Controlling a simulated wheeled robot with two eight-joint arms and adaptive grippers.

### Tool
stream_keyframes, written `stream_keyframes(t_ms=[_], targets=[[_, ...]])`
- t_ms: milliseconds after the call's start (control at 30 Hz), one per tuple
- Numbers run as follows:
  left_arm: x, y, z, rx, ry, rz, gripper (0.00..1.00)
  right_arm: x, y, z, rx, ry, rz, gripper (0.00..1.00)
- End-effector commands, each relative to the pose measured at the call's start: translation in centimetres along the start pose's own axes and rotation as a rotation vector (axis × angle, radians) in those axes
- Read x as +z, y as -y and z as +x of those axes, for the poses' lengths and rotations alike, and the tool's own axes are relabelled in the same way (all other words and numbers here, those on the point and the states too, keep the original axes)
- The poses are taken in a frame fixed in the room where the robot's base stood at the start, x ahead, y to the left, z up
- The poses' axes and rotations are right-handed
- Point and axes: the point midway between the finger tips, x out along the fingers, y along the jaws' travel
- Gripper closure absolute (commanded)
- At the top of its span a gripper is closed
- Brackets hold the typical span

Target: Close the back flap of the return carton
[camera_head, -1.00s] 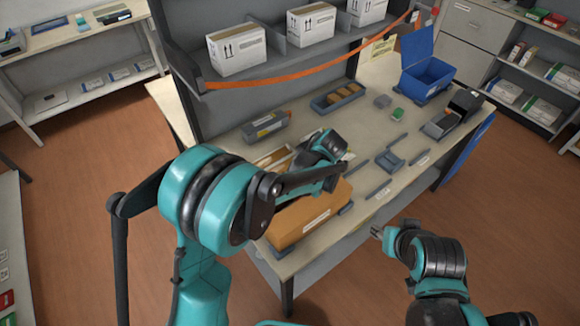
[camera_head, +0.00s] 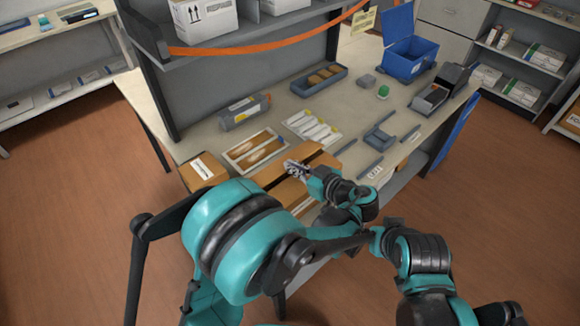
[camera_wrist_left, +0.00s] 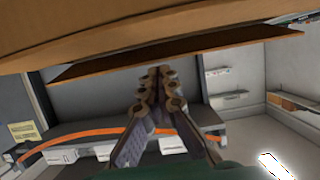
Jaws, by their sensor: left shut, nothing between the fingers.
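The return carton (camera_head: 288,193) is a brown box at the front edge of the workbench, partly hidden by my left arm. A dark gap runs across its top, and a brown flap edge (camera_head: 268,175) shows at the back. In the left wrist view a thin brown flap (camera_wrist_left: 190,47) stands out from the carton's larger brown panel (camera_wrist_left: 110,25). My left gripper (camera_head: 292,167) is shut and empty over the carton's top; its fingertips (camera_wrist_left: 158,72) appear close to the flap, contact unclear. My right gripper (camera_head: 375,241) is right of the carton, its fingers mostly hidden.
A small labelled brown box (camera_head: 203,170) is left of the carton. A tray of brown items (camera_head: 255,150) and a sheet with white-yellow pieces (camera_head: 313,128) lie behind it. Grey holders (camera_head: 380,138) are at the right, and a blue bin (camera_head: 408,62) is farther back. A shelf overhangs the back.

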Motion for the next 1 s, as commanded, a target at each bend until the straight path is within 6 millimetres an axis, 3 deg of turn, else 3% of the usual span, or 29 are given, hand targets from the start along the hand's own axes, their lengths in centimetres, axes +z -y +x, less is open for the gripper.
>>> stream_keyframes(t_ms=[333, 1000], targets=[[1.4, 0.0, 0.1, 0.0, 0.002, 0.0, 1.0, 0.7, 0.0, 1.0, 0.0, 0.0, 0.0, 0.6], [1.6, 0.0, 0.1, 0.0, 0.002, 0.001, 1.0, 0.8, 0.0, 1.1, 0.0, 0.0, 0.0, 0.6]])
